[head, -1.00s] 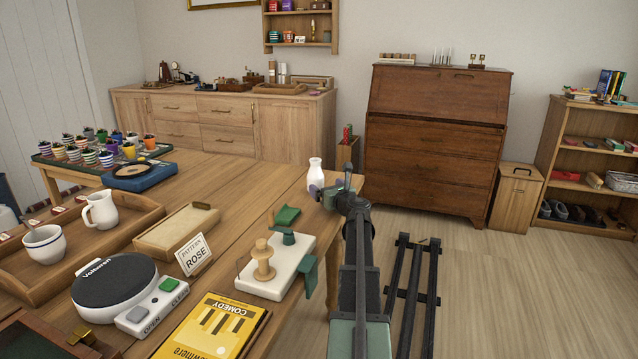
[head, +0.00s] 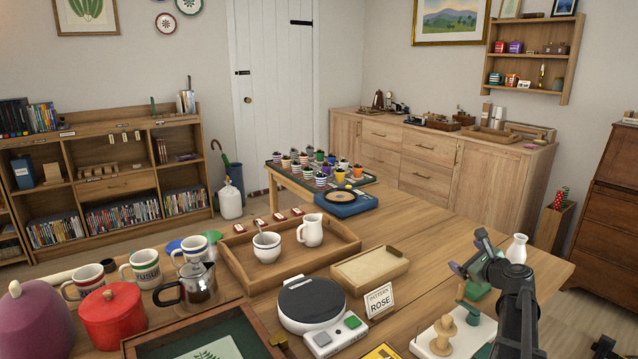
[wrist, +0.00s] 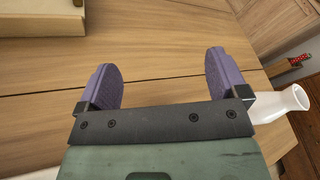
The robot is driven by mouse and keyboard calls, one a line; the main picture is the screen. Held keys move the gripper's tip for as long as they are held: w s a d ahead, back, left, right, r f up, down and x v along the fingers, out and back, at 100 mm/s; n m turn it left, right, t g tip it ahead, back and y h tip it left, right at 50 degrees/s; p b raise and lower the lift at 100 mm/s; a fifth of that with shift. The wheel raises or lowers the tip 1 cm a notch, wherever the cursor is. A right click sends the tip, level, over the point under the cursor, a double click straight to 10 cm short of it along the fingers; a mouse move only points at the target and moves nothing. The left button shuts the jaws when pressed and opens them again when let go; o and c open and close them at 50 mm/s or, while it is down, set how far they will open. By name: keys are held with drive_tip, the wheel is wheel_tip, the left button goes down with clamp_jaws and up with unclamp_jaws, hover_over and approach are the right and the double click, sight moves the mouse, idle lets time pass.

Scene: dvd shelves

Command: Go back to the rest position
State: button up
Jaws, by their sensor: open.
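My gripper (head: 468,256) is over the right end of the wooden table, just left of the white vase (head: 517,249). In the wrist view my gripper (wrist: 163,84) has its two purple fingers wide apart, with only bare tabletop between them. The vase (wrist: 283,104) shows there just right of the right finger; I cannot tell whether they touch. My arm reaches in from the lower right of the head view and hides part of the table.
A white board with a wooden spool (head: 443,333) lies below my gripper. Bare tabletop (head: 430,232) lies beyond.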

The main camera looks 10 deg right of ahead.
drive_tip(key=a+r+n+g+y+p, duration=0.2)
drive_tip(key=a+r+n+p, duration=0.25)
drive_tip(key=a, duration=0.35)
drive_tip(key=a+r+n+g+y+p, duration=0.1)
drive_tip(key=a+r+n+g+p, duration=0.35)
drive_tip(key=a, duration=0.45)
drive_tip(key=a+r+n+y+p, duration=0.2)
drive_tip(key=a+r+n+p, duration=0.1)
drive_tip(key=a+n+p, duration=0.4)
drive_tip(key=s+a+r+n+g+h+p, duration=0.3)
drive_tip(key=s+a+r+n+g+p, duration=0.1)
drive_tip(key=s+a+r+n+p, duration=0.4)
drive_tip(key=s+a+r+n+g+h+p, duration=0.2)
drive_tip(key=s+a+r+n+g+p, duration=0.35)
drive_tip(key=s+a+p, duration=0.45)
wheel_tip(320, 180, down, 6)
drive_tip(key=w+b, duration=0.1)
drive_tip(key=b, duration=0.4)
drive_tip(key=shift+a+t, duration=0.25)
drive_tip(key=shift+t, duration=0.05)
drive_tip(key=shift+n, duration=0.25)
